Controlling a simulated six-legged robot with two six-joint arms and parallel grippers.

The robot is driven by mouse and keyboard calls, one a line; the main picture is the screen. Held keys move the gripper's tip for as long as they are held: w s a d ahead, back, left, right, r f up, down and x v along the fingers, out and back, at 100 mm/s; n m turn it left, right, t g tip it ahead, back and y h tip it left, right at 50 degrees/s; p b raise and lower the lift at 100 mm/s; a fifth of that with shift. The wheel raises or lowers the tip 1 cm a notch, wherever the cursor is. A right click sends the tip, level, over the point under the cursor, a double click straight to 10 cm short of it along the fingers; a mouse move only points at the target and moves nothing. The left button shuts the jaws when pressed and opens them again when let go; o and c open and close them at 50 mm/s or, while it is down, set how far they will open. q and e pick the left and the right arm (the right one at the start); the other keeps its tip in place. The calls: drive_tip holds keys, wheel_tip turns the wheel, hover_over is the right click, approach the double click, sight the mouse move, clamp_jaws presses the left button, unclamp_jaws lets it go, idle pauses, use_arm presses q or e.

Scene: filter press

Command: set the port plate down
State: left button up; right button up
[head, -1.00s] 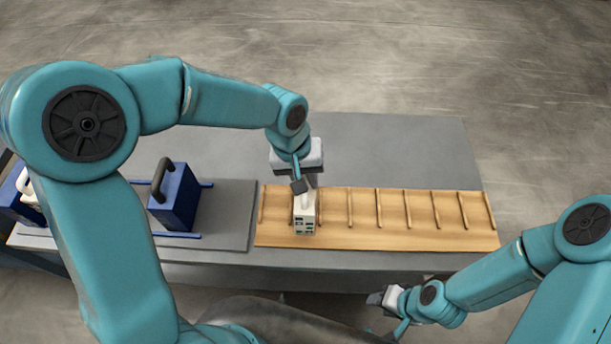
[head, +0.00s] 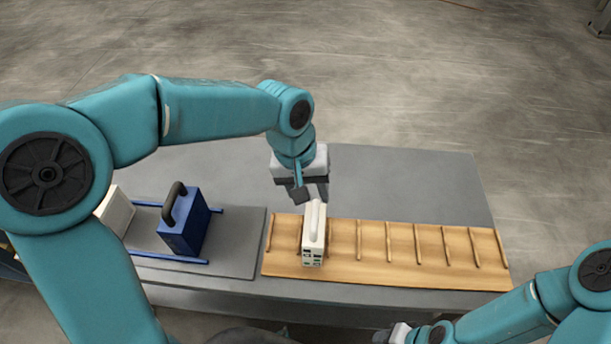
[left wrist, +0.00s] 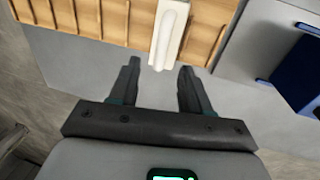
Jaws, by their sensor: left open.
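The port plate (head: 313,245) is a white, narrow block with a rounded handle on top and small dark and green marks on its front face. It stands upright in the wooden slotted rack (head: 420,262), near the rack's left end. In the left wrist view the port plate (left wrist: 170,28) shows from above, just beyond the fingertips. My left gripper (head: 309,196) is open and empty, above and behind the plate, apart from its handle. Its two spread fingers show in the left wrist view (left wrist: 160,68). My right gripper (head: 392,335) is at the bottom edge, largely cut off.
A blue plate with a dark handle (head: 183,232) stands on blue rails left of the rack. A white block (head: 114,212) is further left, partly behind my left arm. The grey table (head: 410,180) is clear behind the rack, and most rack slots are empty.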

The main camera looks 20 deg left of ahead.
use_arm(q)
drive_tip(key=r, duration=0.2)
drive_tip(key=a+r, duration=0.1)
drive_tip(key=r, duration=0.2)
drive_tip(key=shift+s, duration=0.15)
idle(0.3)
